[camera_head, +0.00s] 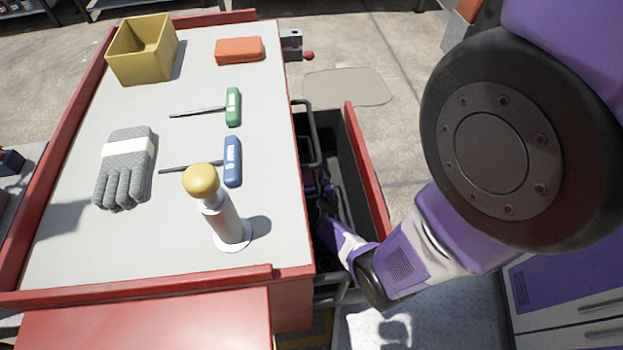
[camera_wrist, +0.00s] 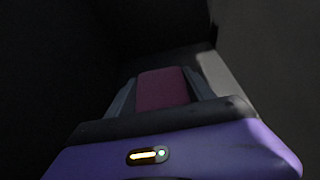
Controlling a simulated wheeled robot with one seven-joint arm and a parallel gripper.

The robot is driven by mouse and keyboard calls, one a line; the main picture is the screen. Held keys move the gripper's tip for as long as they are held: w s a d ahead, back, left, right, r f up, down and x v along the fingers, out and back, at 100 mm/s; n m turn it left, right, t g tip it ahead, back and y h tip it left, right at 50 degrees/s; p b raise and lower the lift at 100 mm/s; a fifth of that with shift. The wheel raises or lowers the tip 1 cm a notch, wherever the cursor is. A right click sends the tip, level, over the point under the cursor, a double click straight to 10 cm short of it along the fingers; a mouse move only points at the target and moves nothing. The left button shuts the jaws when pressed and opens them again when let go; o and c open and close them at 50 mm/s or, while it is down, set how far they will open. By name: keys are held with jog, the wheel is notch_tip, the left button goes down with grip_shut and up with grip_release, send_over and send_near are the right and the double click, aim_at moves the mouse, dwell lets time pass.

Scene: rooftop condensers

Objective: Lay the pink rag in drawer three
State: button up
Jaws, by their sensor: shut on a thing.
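The pink rag (camera_wrist: 163,92) shows dark and shaded in the wrist view, between the two fingers of my gripper (camera_wrist: 162,78), which is shut on it. In the head view my arm reaches down into an open drawer (camera_head: 369,160) on the right side of the red cart. The drawer has a red front and dark inner walls. My gripper and the rag are mostly hidden there by my arm and shadow. Whether the rag touches the drawer floor I cannot tell. No drawer number can be read.
The cart top (camera_head: 200,70) holds a yellow bin (camera_head: 143,50), an orange box (camera_head: 239,50), a green-handled tool (camera_head: 233,107), a blue-handled tool (camera_head: 232,162), a grey glove (camera_head: 125,168) and an upright yellow-capped cylinder (camera_head: 222,220). Black handles (camera_head: 308,135) stand along the cart's right edge.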

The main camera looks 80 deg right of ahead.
jog(key=shift+f, duration=0.3)
jog(key=o, duration=1.3)
jog(key=shift+r, duration=0.1)
jog(key=shift+o, duration=0.2)
jog(key=shift+a+r+p, duration=0.25)
jog(key=shift+r+p, duration=0.05)
jog(key=shift+r, duration=0.05)
jog(key=p+v, duration=0.2)
jog(key=v, duration=0.5)
jog(key=shift+s+f, duration=0.15)
jog(key=shift+d, duration=0.1)
